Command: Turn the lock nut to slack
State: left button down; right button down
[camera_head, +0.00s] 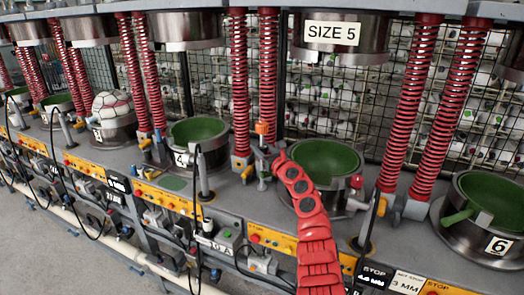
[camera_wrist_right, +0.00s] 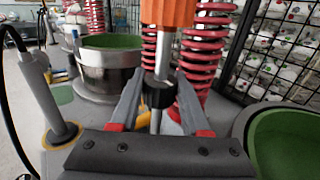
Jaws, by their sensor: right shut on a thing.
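The lock nut (camera_wrist_right: 158,94) looks like a dark collar around an upright metal rod (camera_wrist_right: 156,122) in the right wrist view. An orange cap (camera_wrist_right: 167,12) sits above it on a bright shaft; the cap also shows in the head view (camera_head: 262,127). My right gripper (camera_wrist_right: 158,98) has one finger on each side of the nut and is shut on it. In the head view my red right arm reaches up from the bottom, and its gripper (camera_head: 268,158) is small beside the size 5 station. The nut is too small to make out there. My left gripper is in neither view.
A green-lined bowl (camera_head: 326,160) stands right of the gripper under the SIZE 5 press head (camera_head: 340,38). Another bowl (camera_head: 198,131) is to the left. Red springs (camera_head: 268,75) rise close behind the nut. A grey post (camera_wrist_right: 46,95) with a black cable stands at left in the wrist view.

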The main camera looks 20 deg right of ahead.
jog(key=shift+c, duration=1.9)
grip_release()
jog(key=shift+s+d+f, duration=0.15)
jog(key=shift+s, duration=0.35)
jog(key=s+d+p, duration=0.1)
jog(key=s, duration=1.5)
jog(key=shift+s+p, duration=0.2)
jog(key=shift+p, duration=0.2)
jog(key=shift+d, duration=0.1)
